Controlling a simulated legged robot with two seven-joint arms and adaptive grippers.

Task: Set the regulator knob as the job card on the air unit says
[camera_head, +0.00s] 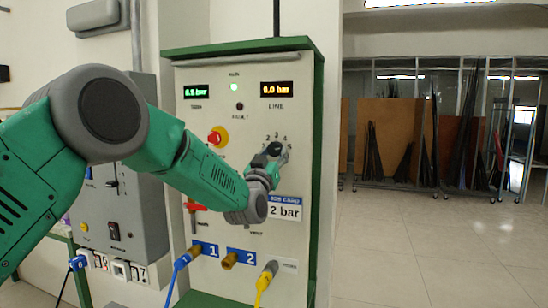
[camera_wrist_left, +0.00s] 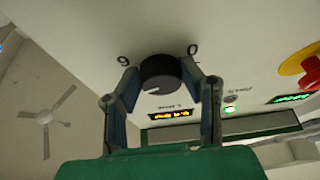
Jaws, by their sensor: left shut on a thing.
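The regulator knob (camera_wrist_left: 160,72) is a dark round knob on the air unit's pale panel, with a white pointer mark. In the wrist view the digits 6 and 0 show beside it. My left gripper (camera_wrist_left: 163,78) is shut on the knob, one finger on each side. In the head view my left gripper (camera_head: 270,155) covers most of the knob, and scale digits up to 5 show above it. The job card (camera_head: 285,208) below reads 2 bar. The LINE display (camera_head: 281,89) reads 0.0 bar. My right gripper is not in view.
The air unit (camera_head: 255,45) has a green frame. A red and yellow button (camera_head: 217,137) and a red handle (camera_head: 195,206) are left of the knob. A blue hose (camera_head: 180,262) and a yellow hose (camera_head: 266,277) plug in below. Floor at right is clear.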

